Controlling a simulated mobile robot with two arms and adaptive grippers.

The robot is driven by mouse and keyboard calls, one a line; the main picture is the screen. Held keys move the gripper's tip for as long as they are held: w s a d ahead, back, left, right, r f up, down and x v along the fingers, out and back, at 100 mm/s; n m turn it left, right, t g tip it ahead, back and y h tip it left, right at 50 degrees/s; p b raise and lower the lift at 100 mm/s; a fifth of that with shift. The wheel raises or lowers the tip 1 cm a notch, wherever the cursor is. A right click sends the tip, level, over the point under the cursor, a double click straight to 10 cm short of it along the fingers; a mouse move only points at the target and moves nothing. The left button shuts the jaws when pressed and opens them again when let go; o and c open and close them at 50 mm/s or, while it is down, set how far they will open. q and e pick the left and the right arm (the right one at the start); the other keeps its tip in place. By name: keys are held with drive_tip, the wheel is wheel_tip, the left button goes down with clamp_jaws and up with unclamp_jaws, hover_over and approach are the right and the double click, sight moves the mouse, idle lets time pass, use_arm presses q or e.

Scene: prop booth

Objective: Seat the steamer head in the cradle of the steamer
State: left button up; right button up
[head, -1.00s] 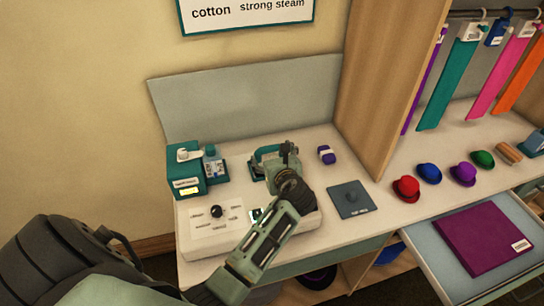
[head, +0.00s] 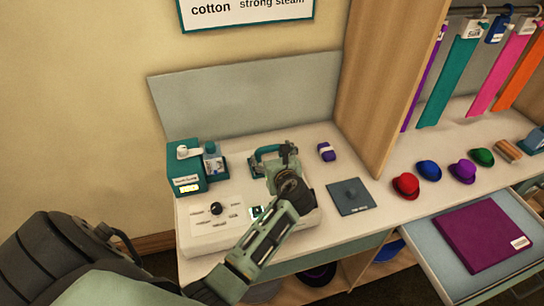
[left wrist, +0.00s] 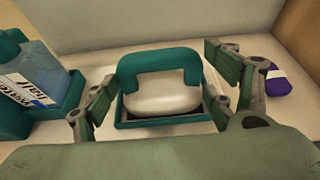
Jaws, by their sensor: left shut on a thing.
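The steamer head has a teal loop handle (left wrist: 160,62) and a rounded white body (left wrist: 165,98). In the head view its handle (head: 265,151) shows partly behind my left gripper (head: 285,158). The steamer is a white base with a dial (head: 217,208) beside the cradle. My right gripper is out of view.
A teal box (head: 185,172) with a water bottle (head: 212,160) stands left of the cradle. A purple-and-white item (head: 326,152) and a grey pad (head: 355,205) lie to the right. Past a wooden divider (head: 385,90) are several hats and an open drawer (head: 430,235).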

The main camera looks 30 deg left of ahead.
use_arm(q)
drive_tip(key=o, duration=1.7)
drive_tip(key=shift+r, duration=0.1)
drive_tip(key=shift+o, duration=0.5)
drive_tip(key=shift+s, duration=0.15)
drive_tip(key=v, duration=1.1)
drive_tip(key=shift+s+d+r, duration=0.15)
drive_tip(key=shift+d+r, duration=0.1)
drive_tip(key=shift+d, duration=0.05)
drive_tip(key=shift+f, duration=0.1)
